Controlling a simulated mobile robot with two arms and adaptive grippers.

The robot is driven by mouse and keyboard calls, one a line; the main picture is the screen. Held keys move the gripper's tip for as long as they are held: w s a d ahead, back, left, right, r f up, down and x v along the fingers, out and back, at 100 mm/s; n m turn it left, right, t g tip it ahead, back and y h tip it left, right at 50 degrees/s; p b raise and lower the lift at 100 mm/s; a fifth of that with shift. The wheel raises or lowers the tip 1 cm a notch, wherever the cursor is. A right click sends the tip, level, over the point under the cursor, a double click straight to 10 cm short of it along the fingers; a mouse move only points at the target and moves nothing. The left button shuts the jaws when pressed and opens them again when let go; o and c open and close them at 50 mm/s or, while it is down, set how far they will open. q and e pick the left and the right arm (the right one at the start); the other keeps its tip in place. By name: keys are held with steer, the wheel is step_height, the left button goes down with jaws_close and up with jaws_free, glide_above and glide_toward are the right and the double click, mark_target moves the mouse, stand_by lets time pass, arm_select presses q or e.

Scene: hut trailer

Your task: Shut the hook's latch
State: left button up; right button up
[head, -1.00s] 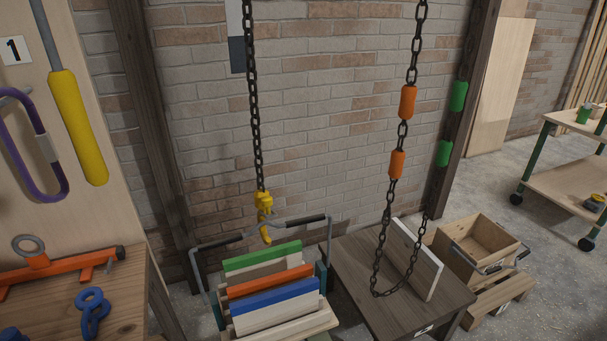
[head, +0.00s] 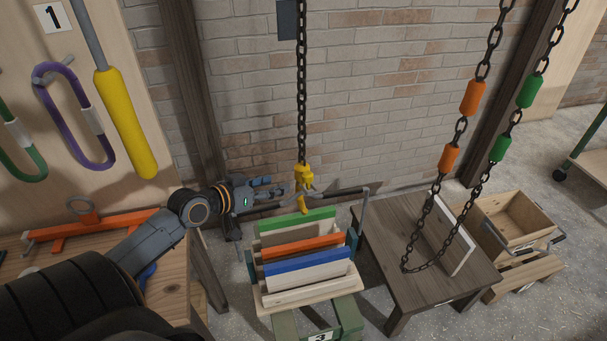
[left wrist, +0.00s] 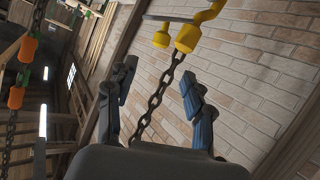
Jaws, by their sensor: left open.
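The yellow hook (head: 304,180) hangs upright on a dark chain (head: 301,90) above a carrier of coloured boards (head: 300,290). The carrier's handle (head: 350,190) passes at the hook; I cannot tell whether it sits inside the hook. The latch is too small to make out. My left gripper (head: 281,187) is open and empty, just left of the hook, at about its height. In the left wrist view, the open fingers (left wrist: 157,88) have the chain (left wrist: 158,95) between them in the picture, and the yellow hook (left wrist: 187,38) shows beyond the fingertips. My right gripper is out of view.
A looped chain with orange sleeves (head: 473,98) and green sleeves (head: 531,91) hangs to the right over a dark table (head: 385,225). A wooden crate (head: 515,222) stands farther right. A workbench with an orange tool (head: 90,229) is at the left. A brick wall is behind.

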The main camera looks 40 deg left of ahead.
mark_target(307, 176)
arm_select(q)
steer(key=p+x, duration=0.1)
steer(key=x, duration=0.9)
steer(key=shift+w+f+p, duration=0.15)
steer(key=shift+w+p, duration=0.1)
steer(key=shift+p, duration=0.15)
steer(key=shift+w+f, duration=0.2)
steer(key=shift+w, duration=0.2)
jaws_close()
